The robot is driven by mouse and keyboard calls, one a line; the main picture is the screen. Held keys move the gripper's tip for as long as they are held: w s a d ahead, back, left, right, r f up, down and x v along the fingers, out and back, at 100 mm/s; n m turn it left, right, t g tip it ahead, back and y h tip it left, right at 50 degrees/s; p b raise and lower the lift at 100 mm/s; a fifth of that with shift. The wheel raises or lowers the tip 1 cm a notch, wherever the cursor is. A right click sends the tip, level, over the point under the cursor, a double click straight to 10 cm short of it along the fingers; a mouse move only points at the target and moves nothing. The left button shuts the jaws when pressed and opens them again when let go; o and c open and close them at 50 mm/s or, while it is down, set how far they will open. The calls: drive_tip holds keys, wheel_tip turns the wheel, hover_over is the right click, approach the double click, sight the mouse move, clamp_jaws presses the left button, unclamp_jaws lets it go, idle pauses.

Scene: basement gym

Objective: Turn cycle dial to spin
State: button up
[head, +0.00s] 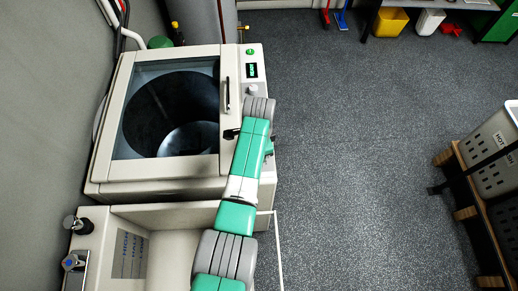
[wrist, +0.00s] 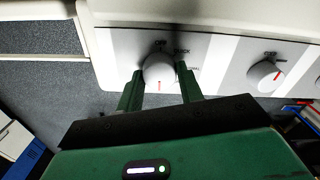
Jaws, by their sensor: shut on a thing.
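A white round dial (wrist: 159,72) with a red pointer line sits on the washer's light control panel (wrist: 118,55). My gripper (wrist: 161,76) is shut on this dial, one green finger on each side. The red line points toward the bottom of the wrist view. In the head view my arm reaches over the panel on the right of the top-loading washer (head: 105,150), and my gripper and the held dial are hidden.
A second white dial (wrist: 264,75) with a red line sits to the right in the wrist view. The washer's lid handle (head: 228,94) is close beside my arm. A utility sink (head: 165,240) adjoins the washer. The grey floor (head: 350,150) to the right is clear up to crates (head: 497,150).

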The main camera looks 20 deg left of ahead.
drive_tip(key=m, duration=0.4)
drive_tip(key=shift+r+m, duration=0.1)
drive_tip(key=shift+m, duration=2.4)
drive_tip(key=o, duration=1)
wheel_tip(320, 180, up, 8)
drive_tip(key=shift+f+b, duration=0.1)
drive_tip(key=shift+b, duration=0.2)
